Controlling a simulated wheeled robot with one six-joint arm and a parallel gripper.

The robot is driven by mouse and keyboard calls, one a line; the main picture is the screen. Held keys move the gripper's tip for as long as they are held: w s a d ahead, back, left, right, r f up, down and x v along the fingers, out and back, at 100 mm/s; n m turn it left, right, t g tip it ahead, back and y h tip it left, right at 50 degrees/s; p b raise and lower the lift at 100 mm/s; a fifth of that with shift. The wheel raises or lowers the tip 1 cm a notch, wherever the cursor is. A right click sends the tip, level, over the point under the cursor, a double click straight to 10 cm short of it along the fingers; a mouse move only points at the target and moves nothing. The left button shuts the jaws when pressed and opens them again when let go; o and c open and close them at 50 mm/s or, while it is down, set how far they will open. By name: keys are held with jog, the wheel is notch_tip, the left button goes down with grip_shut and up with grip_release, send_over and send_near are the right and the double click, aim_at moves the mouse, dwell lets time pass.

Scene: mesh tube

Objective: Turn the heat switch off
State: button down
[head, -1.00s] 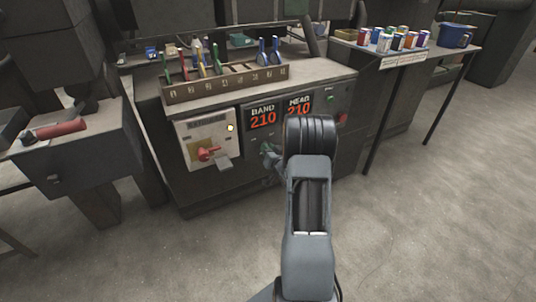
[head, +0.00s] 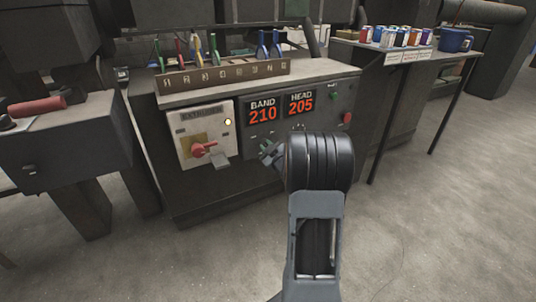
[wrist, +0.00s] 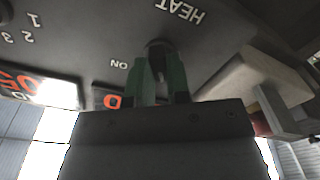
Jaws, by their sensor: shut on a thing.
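The heat switch (wrist: 158,44) is on the dark panel, between the upside-down labels HEAT and ON in the wrist view. My gripper (wrist: 158,68) has its green fingers shut on the switch at the panel face. Most of the switch is hidden between the fingers, so its exact position cannot be told. In the head view my gripper (head: 269,153) is at the cabinet front, below the BAND and HEAD displays, and my arm hides the switch there.
The BAND display (head: 262,112) reads 210 and the HEAD display (head: 301,103) reads 205. A red button (head: 347,118) is at right. A side table (head: 405,50) holds cans and a blue mug.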

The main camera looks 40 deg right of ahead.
jog(key=shift+n+b, duration=0.75)
jog(key=shift+n, duration=0.35)
jog(key=c, duration=1.1)
grip_release()
jog(key=shift+s+a+p, duration=0.3)
jog(key=shift+s+p, duration=0.3)
jog(key=shift+s, duration=1.7)
jog(key=shift+s+a+p, duration=0.35)
jog(key=shift+s+p, duration=0.25)
jog(key=shift+s, duration=1.65)
jog(key=shift+s+a+p, duration=0.3)
jog(key=shift+s+p, duration=0.3)
jog(key=shift+s, duration=1.7)
